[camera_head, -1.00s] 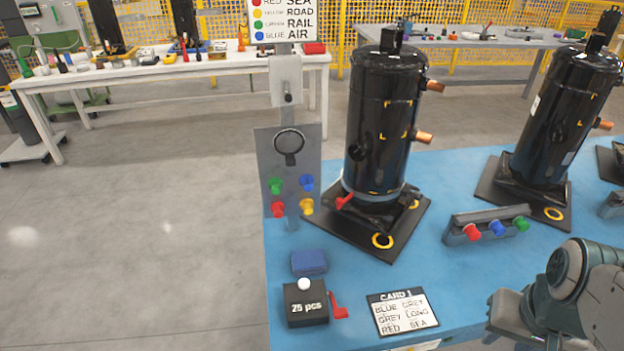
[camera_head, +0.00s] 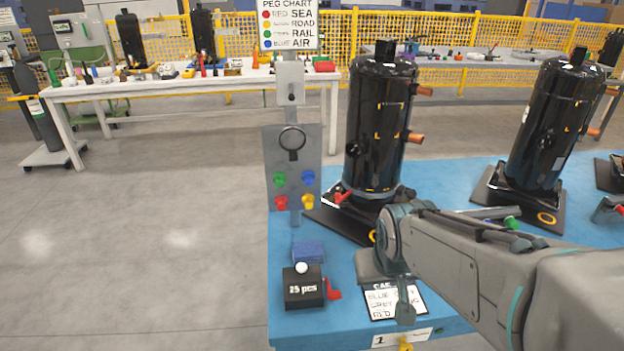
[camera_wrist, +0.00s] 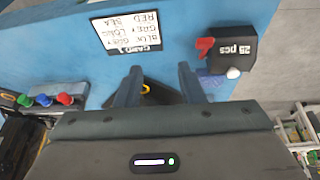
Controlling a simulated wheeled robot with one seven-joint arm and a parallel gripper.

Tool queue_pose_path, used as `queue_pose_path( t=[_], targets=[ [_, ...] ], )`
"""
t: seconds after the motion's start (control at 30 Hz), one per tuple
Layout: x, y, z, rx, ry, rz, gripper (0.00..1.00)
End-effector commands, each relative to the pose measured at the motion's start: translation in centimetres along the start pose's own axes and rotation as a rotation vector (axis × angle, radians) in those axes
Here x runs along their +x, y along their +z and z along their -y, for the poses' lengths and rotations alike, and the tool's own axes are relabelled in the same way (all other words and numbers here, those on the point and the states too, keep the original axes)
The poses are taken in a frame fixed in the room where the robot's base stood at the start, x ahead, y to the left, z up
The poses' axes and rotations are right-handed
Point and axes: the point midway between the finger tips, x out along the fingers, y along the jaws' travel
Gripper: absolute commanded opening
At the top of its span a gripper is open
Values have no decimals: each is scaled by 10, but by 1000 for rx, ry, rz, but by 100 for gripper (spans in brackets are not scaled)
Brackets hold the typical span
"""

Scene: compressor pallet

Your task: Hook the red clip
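One red clip (camera_head: 333,289) lies on the blue table against the right side of the black "25 pcs" box (camera_head: 304,287). It also shows in the wrist view (camera_wrist: 205,46). Another red clip-like piece (camera_head: 341,196) is at the foot of the near black compressor (camera_head: 380,130). A red peg (camera_head: 280,203) is on the grey peg board (camera_head: 283,150), with yellow, green and blue pegs. My gripper (camera_wrist: 158,75) is open, with nothing between its fingers. In the head view it is over the card, right of the box; the box and clip are ahead and right in the wrist view.
A white card (camera_wrist: 126,32) lies flat, partly covered by my gripper in the head view. A blue block (camera_head: 309,251) sits behind the box. A rack with red, blue and green pegs (camera_wrist: 50,99) is mostly hidden behind my arm in the head view. A second compressor (camera_head: 545,125) stands right.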

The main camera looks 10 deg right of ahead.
Motion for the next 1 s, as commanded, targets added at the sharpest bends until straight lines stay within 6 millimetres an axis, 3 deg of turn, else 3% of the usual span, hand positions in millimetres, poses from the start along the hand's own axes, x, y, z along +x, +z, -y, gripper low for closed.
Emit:
queue_pose_path(
  t=[0.03, 0.2, 0.5, 0.7, 1.0],
  targets=[
    [21, -10, -6, 5, 17, -60, 35],
    [58, -58, -24, 1, 50, -301, 35],
    [97, -124, -31, -49, -7, -713, 35],
    [109, -146, -21, -90, -126, -957, 35],
    [107, -151, -7, -120, -288, -1165, 35]
  ],
)
